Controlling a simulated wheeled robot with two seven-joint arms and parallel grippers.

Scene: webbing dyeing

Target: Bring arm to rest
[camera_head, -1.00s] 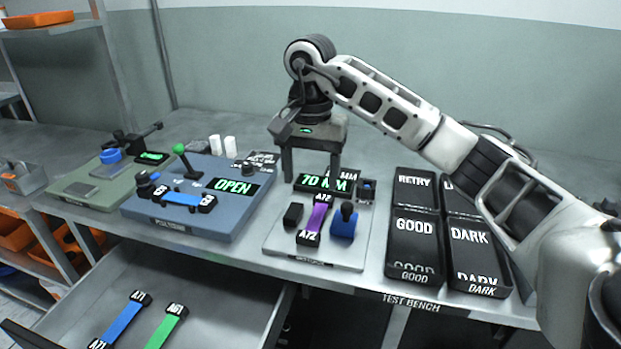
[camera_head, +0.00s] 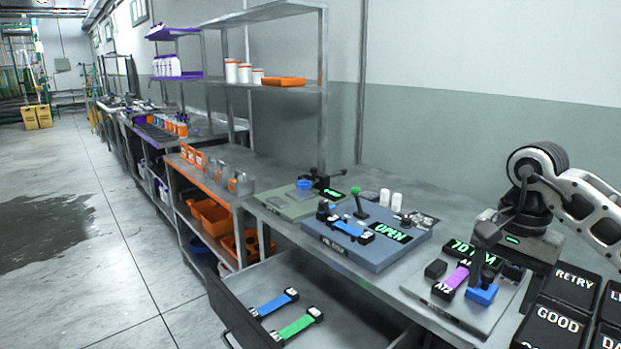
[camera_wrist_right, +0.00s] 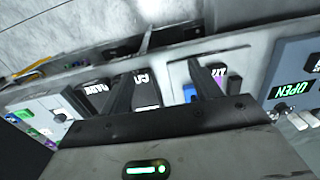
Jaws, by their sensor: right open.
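My right gripper (camera_head: 512,268) hangs fingers-down above the back part of the grey test plate (camera_head: 458,309) at the right of the head view. In the right wrist view my right gripper (camera_wrist_right: 163,82) has its fingers spread, with nothing between them. A purple strap (camera_head: 457,278) with black end tags lies on the plate below, beside a blue block (camera_head: 481,294). The strap also shows in the wrist view (camera_wrist_right: 218,80). A gripper finger hides part of the plate's green-lettered display. My left gripper is not in view.
Black GOOD (camera_head: 553,329) and RETRY (camera_head: 575,287) bins stand right of the plate. A blue machine (camera_head: 345,252) reading OPEN stands to its left, holding a blue strap. An open drawer (camera_head: 232,308) holds blue (camera_head: 274,305) and green (camera_head: 297,327) straps. A metal shelf (camera_head: 325,120) rises behind.

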